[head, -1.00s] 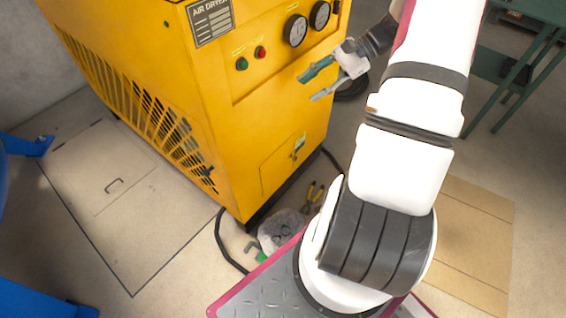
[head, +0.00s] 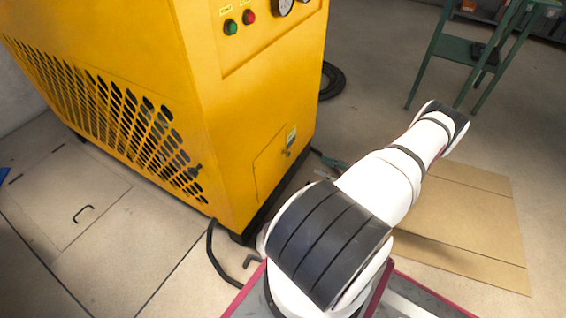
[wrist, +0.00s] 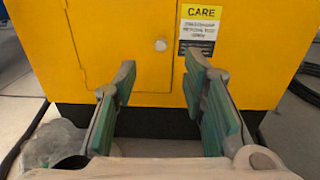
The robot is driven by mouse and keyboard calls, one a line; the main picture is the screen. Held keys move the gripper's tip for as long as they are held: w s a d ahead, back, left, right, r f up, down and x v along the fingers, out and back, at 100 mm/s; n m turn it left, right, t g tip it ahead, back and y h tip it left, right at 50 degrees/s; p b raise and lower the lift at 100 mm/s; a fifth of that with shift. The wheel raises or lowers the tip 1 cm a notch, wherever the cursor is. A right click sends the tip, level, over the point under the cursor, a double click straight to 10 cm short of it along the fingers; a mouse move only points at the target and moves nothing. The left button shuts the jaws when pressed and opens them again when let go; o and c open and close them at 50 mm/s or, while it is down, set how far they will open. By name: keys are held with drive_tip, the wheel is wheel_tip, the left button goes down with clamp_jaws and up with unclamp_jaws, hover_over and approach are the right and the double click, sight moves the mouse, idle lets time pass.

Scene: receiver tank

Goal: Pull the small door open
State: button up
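The small door (head: 270,160) is a yellow panel low on the front of the yellow air dryer (head: 225,110), and it looks shut and flush. In the wrist view the door (wrist: 115,45) fills the upper left, with a small round grey knob (wrist: 161,45) near its right edge. My gripper (wrist: 160,70) is open and empty, its green-padded fingers apart, with the knob between and beyond the tips in the picture. Whether they touch the panel cannot be told. In the head view my arm hides most of the gripper; a green finger shows beside the dryer.
A yellow CARE label (wrist: 201,30) sits right of the knob. A clear plastic bag (wrist: 55,143) lies at lower left in the wrist view. A black hose (head: 214,255) runs along the floor. A green table (head: 470,45) stands at back right.

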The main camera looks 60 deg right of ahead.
sight(274, 167)
drive_tip(key=w+a+f+b, duration=0.1)
drive_tip(key=w+b, duration=0.2)
drive_tip(key=w, duration=1)
drive_tip(key=shift+w+a+h+b, duration=0.2)
drive_tip(key=shift+w+h+b, duration=0.05)
drive_tip(key=shift+h+b, duration=0.05)
drive_tip(key=shift+f, duration=0.1)
drive_tip(key=shift+c, duration=0.6)
clamp_jaws()
